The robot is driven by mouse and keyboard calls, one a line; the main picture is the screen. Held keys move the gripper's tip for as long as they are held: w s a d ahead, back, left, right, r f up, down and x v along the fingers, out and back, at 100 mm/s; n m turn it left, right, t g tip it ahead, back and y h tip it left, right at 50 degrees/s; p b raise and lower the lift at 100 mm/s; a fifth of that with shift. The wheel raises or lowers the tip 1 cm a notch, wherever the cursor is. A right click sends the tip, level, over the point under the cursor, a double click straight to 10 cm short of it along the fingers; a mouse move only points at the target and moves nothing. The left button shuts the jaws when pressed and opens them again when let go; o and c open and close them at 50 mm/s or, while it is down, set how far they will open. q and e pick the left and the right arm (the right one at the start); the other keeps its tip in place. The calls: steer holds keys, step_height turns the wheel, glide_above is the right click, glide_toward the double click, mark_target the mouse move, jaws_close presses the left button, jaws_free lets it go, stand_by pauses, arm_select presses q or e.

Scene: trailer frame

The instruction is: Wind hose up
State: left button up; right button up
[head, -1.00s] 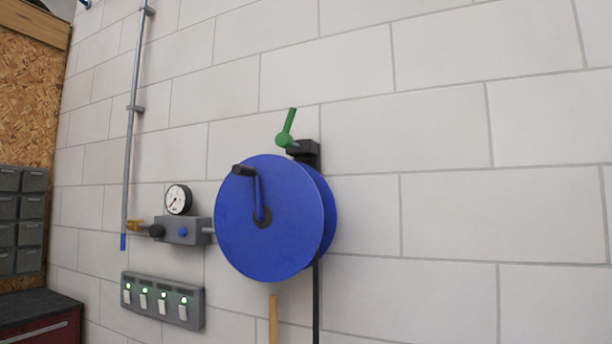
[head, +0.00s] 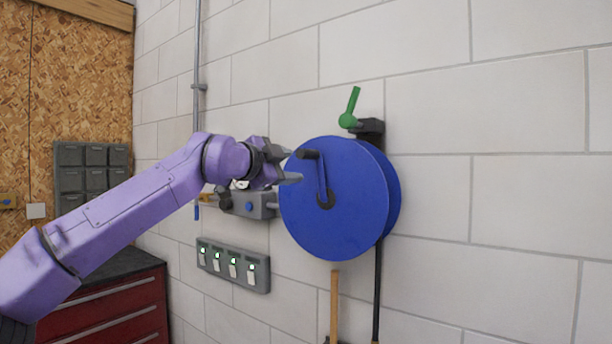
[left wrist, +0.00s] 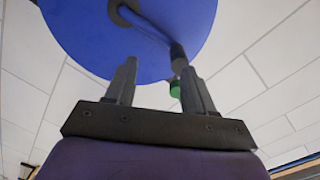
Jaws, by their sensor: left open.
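A blue hose reel (head: 345,215) is mounted on the white block wall. Its crank (head: 322,178) ends in a black handle (head: 307,154) at the reel's upper left. A black hose (head: 377,290) hangs straight down from the reel. A green lever (head: 351,107) stands on a dark bracket above the reel. My left gripper (head: 291,170) is just left of the handle. In the left wrist view, its two fingers (left wrist: 158,85) are open and apart, with nothing between them; the handle (left wrist: 178,55) shows beyond the right finger. My right gripper is not in view.
A grey regulator box (head: 248,204) sits behind my left gripper, beside a vertical pipe (head: 196,90). A switch panel (head: 233,265) is below. A red drawer cabinet (head: 110,315) stands at lower left. A wooden stick (head: 334,300) is below the reel. The wall to the right is clear.

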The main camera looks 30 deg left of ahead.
mark_target(308, 154)
arm_select(q)
steer(key=r, duration=0.1)
steer(key=a+r+n, duration=0.1)
steer(key=r+n, duration=0.1)
steer(key=shift+s+a+r+t+p, duration=0.15)
steer(key=shift+s+t+p, duration=0.15)
steer(key=shift+p, duration=0.1)
steer(key=w+p, duration=0.2)
steer(key=w, duration=0.1)
steer(key=w+d+p, duration=0.1)
steer(key=w+p, duration=0.1)
steer(key=w, duration=0.1)
steer(key=w+p, duration=0.3)
steer(key=shift+d, duration=0.25)
steer(key=shift+w+f, duration=0.2)
steer(key=shift+w, duration=0.3)
steer(key=shift+w+d+f, duration=0.1)
steer(key=shift+c, duration=0.4)
jaws_close()
